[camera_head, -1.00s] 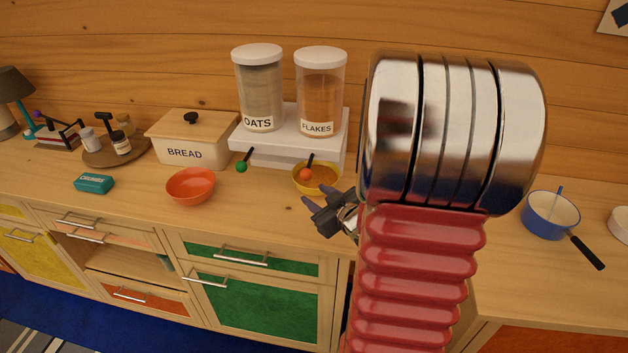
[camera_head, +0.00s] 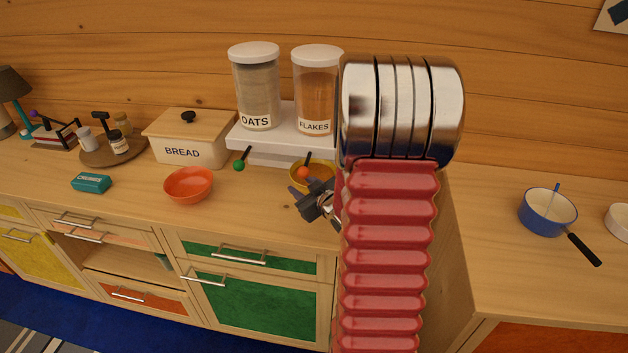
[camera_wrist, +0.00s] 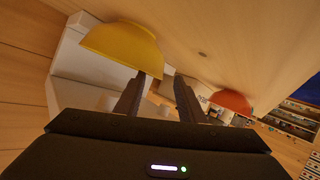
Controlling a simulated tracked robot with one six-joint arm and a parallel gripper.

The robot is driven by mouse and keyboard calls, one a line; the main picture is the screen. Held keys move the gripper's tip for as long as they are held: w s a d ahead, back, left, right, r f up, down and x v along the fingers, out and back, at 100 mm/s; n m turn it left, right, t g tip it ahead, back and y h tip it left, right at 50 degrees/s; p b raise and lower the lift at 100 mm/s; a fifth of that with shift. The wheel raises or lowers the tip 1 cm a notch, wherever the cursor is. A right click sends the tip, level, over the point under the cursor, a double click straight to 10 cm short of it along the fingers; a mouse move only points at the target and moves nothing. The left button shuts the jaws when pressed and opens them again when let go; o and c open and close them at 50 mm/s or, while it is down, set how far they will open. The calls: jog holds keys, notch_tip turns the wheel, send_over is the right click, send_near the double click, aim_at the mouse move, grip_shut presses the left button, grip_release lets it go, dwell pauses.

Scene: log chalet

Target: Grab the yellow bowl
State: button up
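The yellow bowl (camera_head: 322,171) stands on the wooden counter in front of the white riser, partly hidden by my arm. In the wrist view the yellow bowl (camera_wrist: 122,47) appears tilted, at the upper left, just beyond the tip of the left finger. My gripper (camera_head: 299,197) is close to the bowl's near side in the head view. In the wrist view my gripper (camera_wrist: 160,80) has its two fingers apart with nothing between them. I cannot tell whether a finger touches the bowl.
An orange bowl (camera_head: 189,185) sits to the left. Spoon-like items with a green ball (camera_head: 239,165) and an orange ball (camera_head: 303,173) are near the yellow bowl. The riser (camera_head: 270,143) holds two jars. A bread box (camera_head: 187,151) stands left; a blue pan (camera_head: 545,215) is right.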

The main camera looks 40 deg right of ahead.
aim_at(296, 182)
jog(key=shift+w, duration=0.2)
jog(key=shift+d+x, duration=0.2)
jog(key=shift+x, duration=2.3)
jog(key=shift+s+f, duration=0.1)
jog(key=shift+f, duration=0.05)
jog(key=shift+c, duration=0.6)
grip_shut()
